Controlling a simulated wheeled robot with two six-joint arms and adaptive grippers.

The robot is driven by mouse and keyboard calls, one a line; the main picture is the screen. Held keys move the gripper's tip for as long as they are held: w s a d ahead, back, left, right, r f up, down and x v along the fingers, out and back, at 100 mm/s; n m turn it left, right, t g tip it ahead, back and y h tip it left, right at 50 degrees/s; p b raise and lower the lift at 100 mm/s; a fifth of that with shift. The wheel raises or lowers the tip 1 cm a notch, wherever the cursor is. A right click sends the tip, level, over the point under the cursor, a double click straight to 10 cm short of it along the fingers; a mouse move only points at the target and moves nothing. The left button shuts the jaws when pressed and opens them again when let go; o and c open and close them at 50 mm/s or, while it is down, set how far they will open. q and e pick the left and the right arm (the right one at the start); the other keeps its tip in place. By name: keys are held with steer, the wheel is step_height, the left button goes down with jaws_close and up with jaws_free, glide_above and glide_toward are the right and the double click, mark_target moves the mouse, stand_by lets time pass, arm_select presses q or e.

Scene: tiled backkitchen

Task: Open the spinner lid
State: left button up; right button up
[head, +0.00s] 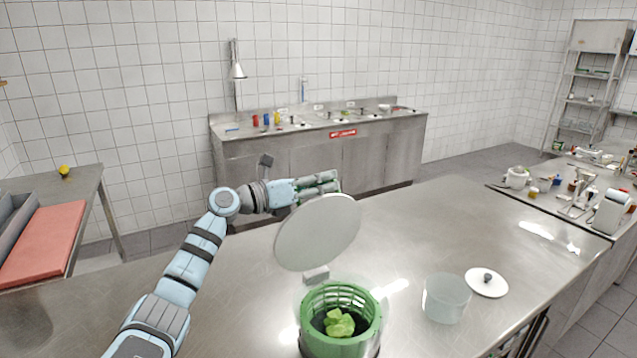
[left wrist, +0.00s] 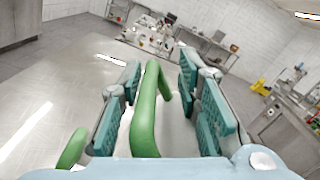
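The spinner's green slotted basket (head: 340,300) stands on the metal counter with lettuce (head: 339,322) inside. Its pale round lid (head: 318,235) is swung up and tilted back above a small block (head: 316,274) at the basket's rim, leaving the basket's top uncovered. My left gripper (head: 322,184) is behind the lid's upper edge. In the left wrist view the green handle (left wrist: 147,110) runs between the fingers of my left gripper (left wrist: 160,72), which stand apart with gaps beside it. My right gripper is not in view.
A clear container (head: 446,298) and a white lid with a dark knob (head: 487,282) are right of the spinner. The counter (head: 420,225) behind them is clear. A side table with a red board (head: 42,243) is at the left, a sink unit (head: 320,160) at the back.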

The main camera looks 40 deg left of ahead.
arm_select(q)
steer(key=shift+d, duration=0.1)
steer(key=v, duration=0.7)
steer(key=shift+w+f, duration=0.1)
steer(key=shift+s+a, duration=0.25)
steer(key=shift+s, duration=0.15)
steer(key=shift+w+d, duration=0.1)
steer(key=shift+w, duration=0.1)
steer(key=shift+s, duration=0.1)
